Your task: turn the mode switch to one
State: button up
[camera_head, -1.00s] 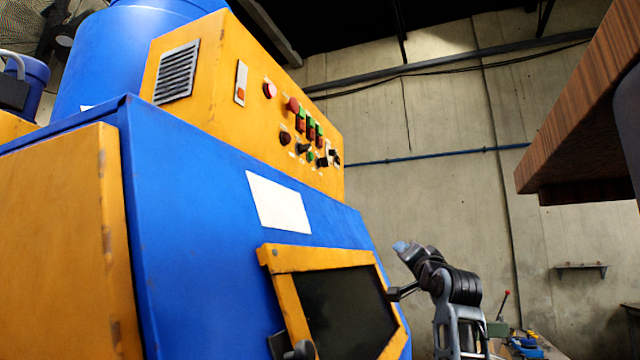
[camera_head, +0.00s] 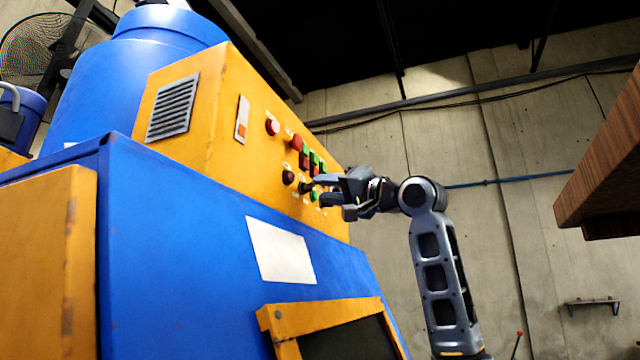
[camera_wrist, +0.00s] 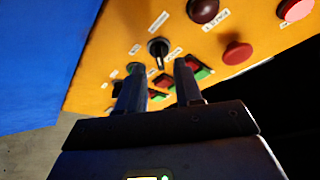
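The orange control panel (camera_head: 240,130) holds a black rotary switch (camera_head: 305,187) with a pointed handle; I take it as the mode switch, though its label is too blurred to read. In the wrist view the same switch (camera_wrist: 158,47) shows just beyond and between my fingertips. My gripper (camera_head: 326,190) is up at the panel, close to this switch. In the wrist view my gripper (camera_wrist: 160,72) is open, with a gap between the two fingers and nothing held. I cannot tell whether the fingertips touch the switch.
The blue machine body (camera_head: 190,240) lies below the panel. A wooden top (camera_head: 605,160) juts in at right.

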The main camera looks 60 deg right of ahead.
aim_at(309, 187)
jog(key=shift+p+x, duration=0.3)
jog(key=shift+x, duration=1)
jog(key=shift+c, duration=0.4)
grip_shut()
